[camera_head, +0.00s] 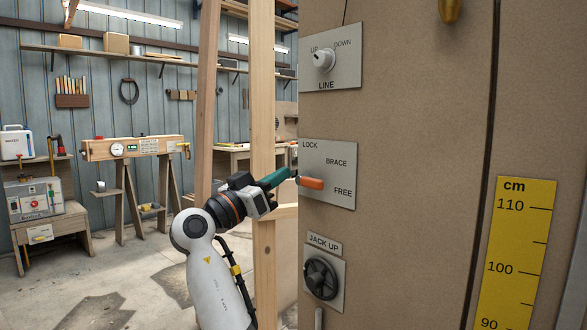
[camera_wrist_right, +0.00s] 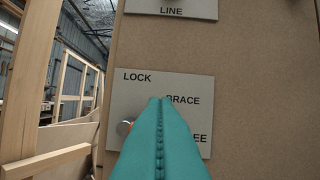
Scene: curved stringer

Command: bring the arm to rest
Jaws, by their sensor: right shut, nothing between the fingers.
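My right gripper (camera_head: 287,173) is at the end of the white arm, its teal fingers shut and empty. Its tips are close to the left end of an orange lever (camera_head: 311,183) on the LOCK/BRACE/FREE plate (camera_head: 342,160); I cannot tell whether they touch. The lever lies nearly level, its right end below BRACE and left of FREE. In the right wrist view the shut fingers (camera_wrist_right: 158,105) stand in front of the same plate (camera_wrist_right: 140,92). They hide most of the lever and part of the lettering. My left gripper is not in view.
The tall brown panel (camera_head: 410,130) also carries a LINE knob (camera_head: 324,60), a black JACK UP knob (camera_head: 321,278) and a yellow cm scale (camera_head: 517,250). Wooden posts (camera_head: 262,80) stand close behind my right arm. Open concrete floor (camera_head: 130,270) lies to the left.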

